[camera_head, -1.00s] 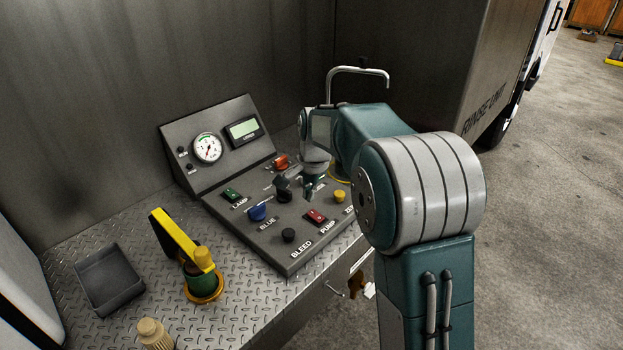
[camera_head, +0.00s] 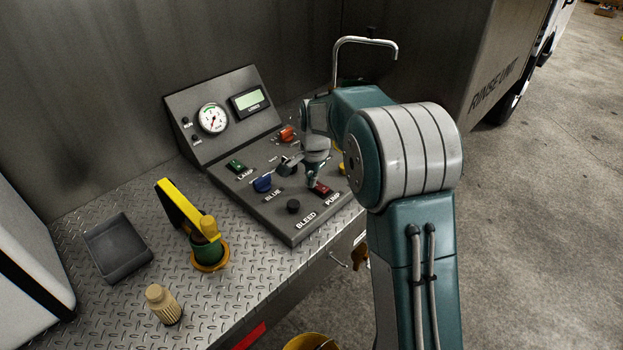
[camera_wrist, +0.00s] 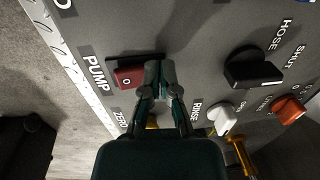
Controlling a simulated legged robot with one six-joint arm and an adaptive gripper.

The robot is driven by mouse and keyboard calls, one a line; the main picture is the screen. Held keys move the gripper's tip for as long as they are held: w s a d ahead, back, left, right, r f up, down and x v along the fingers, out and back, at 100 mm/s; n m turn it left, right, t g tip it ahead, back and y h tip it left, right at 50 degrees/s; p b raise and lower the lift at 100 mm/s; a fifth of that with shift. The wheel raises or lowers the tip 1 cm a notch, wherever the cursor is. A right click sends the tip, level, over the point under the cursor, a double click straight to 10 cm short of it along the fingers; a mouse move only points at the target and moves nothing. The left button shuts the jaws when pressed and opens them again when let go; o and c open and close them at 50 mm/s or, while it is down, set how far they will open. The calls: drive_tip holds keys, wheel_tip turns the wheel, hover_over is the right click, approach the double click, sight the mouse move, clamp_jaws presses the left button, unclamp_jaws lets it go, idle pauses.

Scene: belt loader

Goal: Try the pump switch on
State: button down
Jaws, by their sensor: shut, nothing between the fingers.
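The red pump switch (camera_wrist: 128,77) is a rocker on the dark control panel, beside the PUMP label, marked with a "0" on its visible part. In the head view the pump switch (camera_head: 322,188) is at the panel's front right. My gripper (camera_wrist: 160,66) is shut and empty, its tips at the right end of the switch in the wrist view. In the head view my gripper (camera_head: 311,184) points down at the switch. The fingers hide part of the switch's end, and I cannot tell whether they touch it.
The panel also carries a black hose knob (camera_wrist: 250,68), a white rinse knob (camera_wrist: 222,118), an orange knob (camera_wrist: 288,108), a blue knob (camera_head: 262,184), a green lamp switch (camera_head: 235,166) and a black bleed button (camera_head: 293,206). A gauge (camera_head: 212,118) stands behind. A bent pipe (camera_head: 364,42) rises at the back.

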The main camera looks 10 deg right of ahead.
drive_tip(key=shift+s+d, duration=0.1)
drive_tip(key=shift+s+d+r, duration=0.35)
drive_tip(key=shift+s+r, duration=0.05)
drive_tip(key=shift+s, duration=0.1)
idle(0.3)
